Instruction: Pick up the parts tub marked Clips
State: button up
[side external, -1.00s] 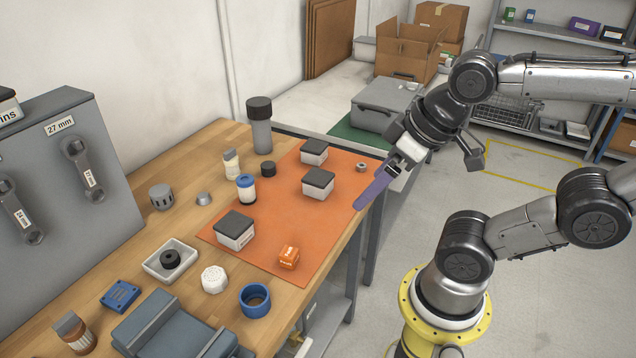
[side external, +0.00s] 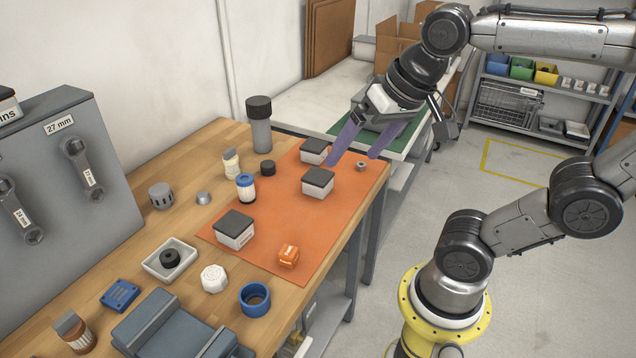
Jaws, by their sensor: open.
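Three white tubs with dark lids stand upright on the orange mat (side external: 290,210): a far tub (side external: 312,154), a middle tub (side external: 318,184) and a near-left tub (side external: 235,231). Their labels are too small to read, so I cannot tell which is marked Clips. My gripper (side external: 352,159) is open and empty, with purple fingers pointing down over the mat's far right part. Its left finger is by the far tub's right side and hides a little of it, just behind the middle tub. I cannot tell whether it touches.
A small metal ring (side external: 361,166) lies below the right finger. A blue-capped bottle (side external: 246,188), a black cap (side external: 267,168) and a tall dark-lidded jar (side external: 260,125) stand left of the far tubs. An orange block (side external: 288,257) is at the near mat. The mat's centre is clear.

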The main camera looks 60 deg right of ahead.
jog(key=w+d+r+m+g, duration=0.2)
jog(key=w+d+m, duration=0.2)
jog(key=w+m, duration=0.3)
jog(key=m+g, duration=0.3)
jog(key=m, duration=0.2)
send_over(318, 175)
jog(key=d, duration=0.1)
jog(key=f, duration=1.9)
jog(key=shift+w, duration=0.25)
jog(key=shift+s+a+f, duration=0.1)
jog(key=shift+a+f, duration=0.1)
jog(key=shift+f, duration=1.45)
jog(key=shift+s+a+f, duration=0.1)
jog(key=shift+a+f, duration=0.1)
jog(key=shift+f, duration=1.4)
jog(key=shift+c, duration=0.2)
jog(key=c, duration=1.4)
jog(key=shift+c, duration=0.2)
